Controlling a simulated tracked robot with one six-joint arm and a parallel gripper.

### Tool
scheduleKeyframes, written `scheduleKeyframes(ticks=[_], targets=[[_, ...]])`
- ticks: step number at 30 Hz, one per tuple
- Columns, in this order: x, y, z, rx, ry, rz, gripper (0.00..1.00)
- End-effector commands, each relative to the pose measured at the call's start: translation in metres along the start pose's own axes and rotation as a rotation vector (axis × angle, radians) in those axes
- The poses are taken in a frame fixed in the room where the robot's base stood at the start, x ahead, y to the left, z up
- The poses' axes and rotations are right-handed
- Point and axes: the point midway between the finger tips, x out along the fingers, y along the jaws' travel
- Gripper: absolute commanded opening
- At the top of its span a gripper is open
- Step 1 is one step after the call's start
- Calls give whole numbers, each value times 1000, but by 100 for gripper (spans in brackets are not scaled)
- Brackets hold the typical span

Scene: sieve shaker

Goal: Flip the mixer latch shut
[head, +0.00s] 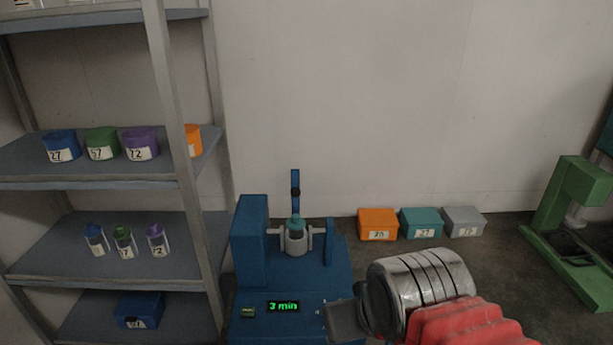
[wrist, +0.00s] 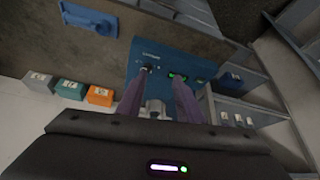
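The blue mixer (head: 250,240) stands on the floor in the head view, with a green "3 min" display on its front. A grey jar (head: 295,243) with a teal top sits upright in its holder. A blue bar with a dark band, which looks like the latch (head: 295,183), stands upright behind the jar. In the wrist view the mixer (wrist: 150,62) lies beyond my gripper (wrist: 158,82). Its two purple fingers are apart, with a grey part seen between them. I cannot tell the latch there. No contact with the mixer is clear.
A shelf (head: 100,265) with several labelled boxes and jars stands at the left. Orange (head: 378,224), teal (head: 421,222) and grey (head: 463,221) boxes sit by the wall. A green machine (head: 570,215) stands at the far right. My arm covers the mixer's front right corner.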

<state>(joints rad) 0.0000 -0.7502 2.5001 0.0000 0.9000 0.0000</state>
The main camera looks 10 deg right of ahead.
Motion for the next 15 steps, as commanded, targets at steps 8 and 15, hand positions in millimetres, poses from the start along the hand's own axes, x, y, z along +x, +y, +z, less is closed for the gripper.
scheduleKeyframes(ticks=[8,15], targets=[[-3,-3,-13,32,-24,-20,37],[-7,-16,-49,116,-86,-84,37]])
